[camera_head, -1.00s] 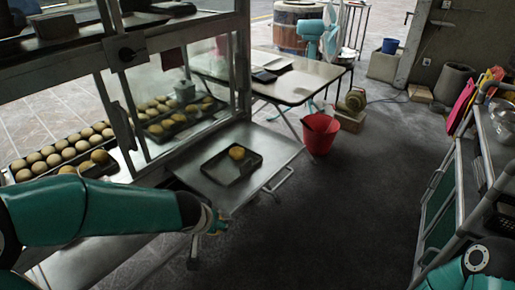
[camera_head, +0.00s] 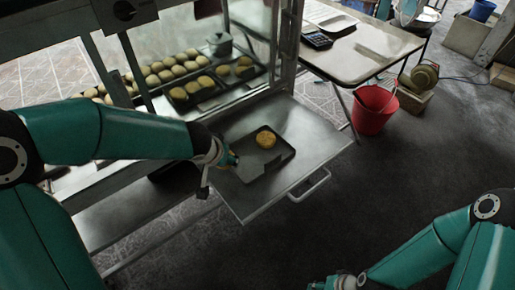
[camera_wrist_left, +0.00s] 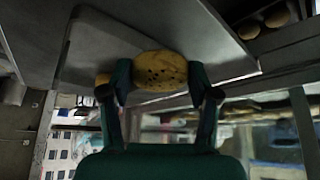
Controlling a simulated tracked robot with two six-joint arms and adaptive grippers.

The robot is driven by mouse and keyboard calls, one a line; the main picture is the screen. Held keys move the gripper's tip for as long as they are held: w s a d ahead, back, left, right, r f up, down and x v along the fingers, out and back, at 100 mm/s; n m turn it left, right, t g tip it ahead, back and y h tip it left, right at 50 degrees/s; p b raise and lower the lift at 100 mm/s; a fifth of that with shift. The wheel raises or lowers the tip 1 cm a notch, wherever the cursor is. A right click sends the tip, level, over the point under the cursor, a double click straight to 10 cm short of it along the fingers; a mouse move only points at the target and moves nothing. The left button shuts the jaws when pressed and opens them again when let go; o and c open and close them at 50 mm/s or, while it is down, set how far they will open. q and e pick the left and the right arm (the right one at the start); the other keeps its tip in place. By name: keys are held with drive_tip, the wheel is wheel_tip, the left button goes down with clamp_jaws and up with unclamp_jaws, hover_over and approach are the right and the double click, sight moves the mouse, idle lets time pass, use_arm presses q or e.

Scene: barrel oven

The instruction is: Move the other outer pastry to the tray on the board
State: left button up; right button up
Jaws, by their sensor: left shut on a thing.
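My left gripper (camera_head: 232,160) is shut on a speckled yellow pastry (camera_wrist_left: 160,72), which sits between its two fingers in the left wrist view. In the head view the gripper hides most of this pastry. The gripper is at the left edge of the dark tray (camera_head: 262,172) on the metal board (camera_head: 305,130). I cannot tell whether the held pastry touches the tray. A golden pastry (camera_head: 266,139) lies on the tray's far part. My right gripper (camera_head: 328,285) is cut off at the bottom edge, and its fingers are unclear.
A glass-sided cabinet holds dark trays of several pastries (camera_head: 192,88) and a grey pot (camera_head: 220,44). A red bucket (camera_head: 374,108) stands on the floor beyond the board, near a table (camera_head: 370,42). The floor right of the board is clear.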

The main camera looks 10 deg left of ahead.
sight(242, 159)
use_arm(q)
drive_tip(key=shift+w+d, duration=0.15)
drive_tip(key=shift+d, duration=0.05)
use_arm(e)
drive_tip(key=shift+w+a, duration=0.1)
drive_tip(key=shift+w, duration=0.05)
